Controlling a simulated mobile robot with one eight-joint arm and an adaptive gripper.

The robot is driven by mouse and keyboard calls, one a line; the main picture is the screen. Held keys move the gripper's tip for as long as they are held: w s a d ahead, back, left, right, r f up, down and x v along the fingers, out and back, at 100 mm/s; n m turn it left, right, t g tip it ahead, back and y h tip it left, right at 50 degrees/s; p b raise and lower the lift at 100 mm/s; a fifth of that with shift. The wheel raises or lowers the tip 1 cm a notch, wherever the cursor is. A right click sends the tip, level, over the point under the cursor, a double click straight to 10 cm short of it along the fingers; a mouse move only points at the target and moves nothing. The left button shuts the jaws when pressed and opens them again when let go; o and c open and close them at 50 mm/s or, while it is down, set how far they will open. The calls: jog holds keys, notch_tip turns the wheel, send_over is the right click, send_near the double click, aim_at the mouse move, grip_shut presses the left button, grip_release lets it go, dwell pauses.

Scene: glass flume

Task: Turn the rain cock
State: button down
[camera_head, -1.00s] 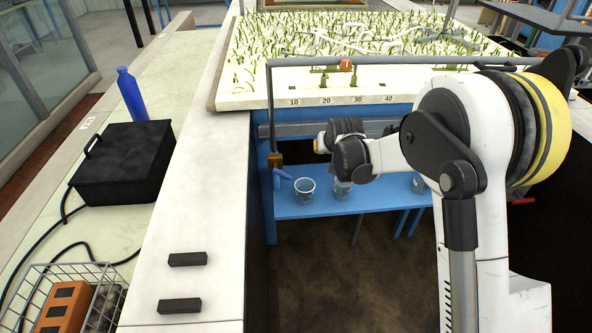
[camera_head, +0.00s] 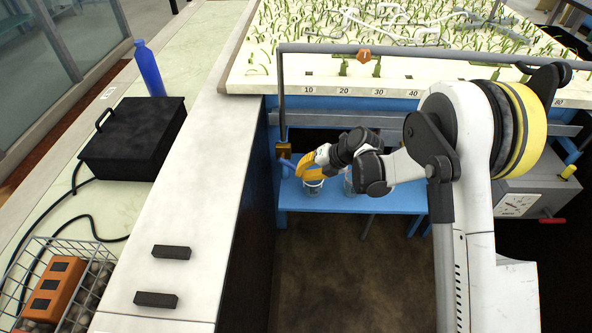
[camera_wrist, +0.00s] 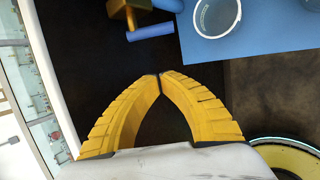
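The rain cock is a brass block (camera_head: 283,150) at the lower end of a grey pipe (camera_head: 282,100), with a blue lever (camera_head: 286,163). In the wrist view the brass block (camera_wrist: 125,9) and the blue lever (camera_wrist: 151,32) are at the top, beyond my fingertips. My gripper (camera_head: 305,163) has yellow fingers and is just right of the lever in the head view. In the wrist view my gripper (camera_wrist: 160,76) has its fingertips together with nothing between them. A gap shows between the tips and the lever there.
A blue shelf (camera_head: 392,205) below holds clear cups; one cup (camera_wrist: 216,14) is close to the cock. A planted white bed (camera_head: 300,80) lies behind. The dark floor below is open.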

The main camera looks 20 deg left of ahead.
jog(key=s+d+f+b+x, duration=0.1)
jog(key=b+x, duration=0.3)
jog(key=x, duration=0.6)
jog(key=w+r, duration=0.1)
jog(key=w, duration=0.1)
jog(key=w+r, duration=0.1)
jog(key=w, duration=0.1)
jog(key=shift+w+r+b, duration=0.1)
jog(key=shift+r+b, duration=0.05)
jog(key=shift+b, duration=0.25)
jog(key=shift+w+d+r, duration=0.3)
jog(key=shift+w+r, duration=0.1)
jog(key=shift+r, duration=0.3)
